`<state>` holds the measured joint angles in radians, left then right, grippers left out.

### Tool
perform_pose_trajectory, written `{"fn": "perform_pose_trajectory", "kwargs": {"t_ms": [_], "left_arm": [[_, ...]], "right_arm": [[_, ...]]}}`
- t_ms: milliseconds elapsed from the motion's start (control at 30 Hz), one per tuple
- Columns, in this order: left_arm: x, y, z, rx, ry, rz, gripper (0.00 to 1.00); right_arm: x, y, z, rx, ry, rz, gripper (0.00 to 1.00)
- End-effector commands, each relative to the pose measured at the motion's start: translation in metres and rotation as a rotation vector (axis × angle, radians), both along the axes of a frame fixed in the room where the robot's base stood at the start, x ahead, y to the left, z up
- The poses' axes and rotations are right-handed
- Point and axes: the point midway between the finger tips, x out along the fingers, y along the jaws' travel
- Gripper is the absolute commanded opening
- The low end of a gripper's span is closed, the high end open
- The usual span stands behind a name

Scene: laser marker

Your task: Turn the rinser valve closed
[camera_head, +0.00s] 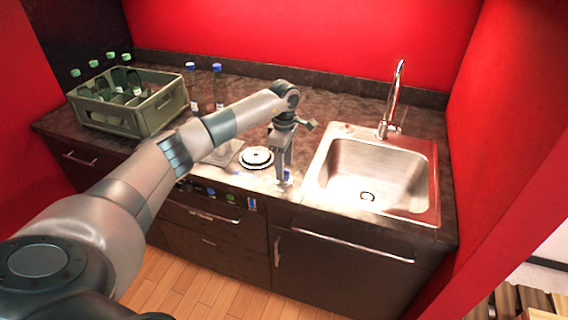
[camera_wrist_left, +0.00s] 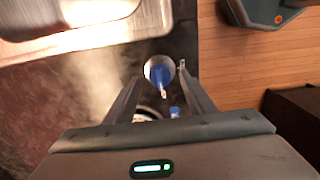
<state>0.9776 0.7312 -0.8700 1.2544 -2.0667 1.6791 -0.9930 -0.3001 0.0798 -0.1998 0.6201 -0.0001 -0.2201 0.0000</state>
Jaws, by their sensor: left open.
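The rinser valve appears to be the small blue part in a round pale surround, between my left gripper's fingers in the left wrist view (camera_wrist_left: 157,73). In the head view its blue part (camera_head: 288,178) shows at the counter's front edge, just left of the sink. My left gripper (camera_head: 281,174) points down over it, and the fingers partly hide it. In the left wrist view the left gripper (camera_wrist_left: 160,85) is open, with its fingers apart on either side of the blue part. I cannot tell whether they touch it. My right gripper is not in view.
A round white-and-black disc (camera_head: 257,157) lies left of the gripper. The steel sink (camera_head: 432,185) and tap (camera_head: 391,105) are to the right. A second blue piece (camera_wrist_left: 174,112) shows between the fingers.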

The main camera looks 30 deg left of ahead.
Motion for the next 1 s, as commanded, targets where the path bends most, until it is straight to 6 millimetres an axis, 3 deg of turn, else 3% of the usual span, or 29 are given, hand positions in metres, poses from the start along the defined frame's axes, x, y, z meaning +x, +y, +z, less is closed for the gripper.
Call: {"fn": "perform_pose_trajectory", "kwargs": {"t_ms": [200,500,667,700,1000], "left_arm": [[0.000,0.000,-0.013,0.000,0.001,0.000,0.49],[0.000,0.000,-0.015,0.000,0.000,-0.001,0.49],[0.000,0.000,-0.014,0.000,0.000,-0.001,0.11],[0.000,0.000,-0.014,0.000,0.000,-0.001,0.08],[0.000,0.000,-0.015,0.000,-0.001,0.018,0.08]], "right_arm": [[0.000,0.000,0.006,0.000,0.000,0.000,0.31],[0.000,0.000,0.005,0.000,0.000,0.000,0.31],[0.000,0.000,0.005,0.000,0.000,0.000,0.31],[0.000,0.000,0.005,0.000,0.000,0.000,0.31],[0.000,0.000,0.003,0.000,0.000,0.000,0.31]]}}
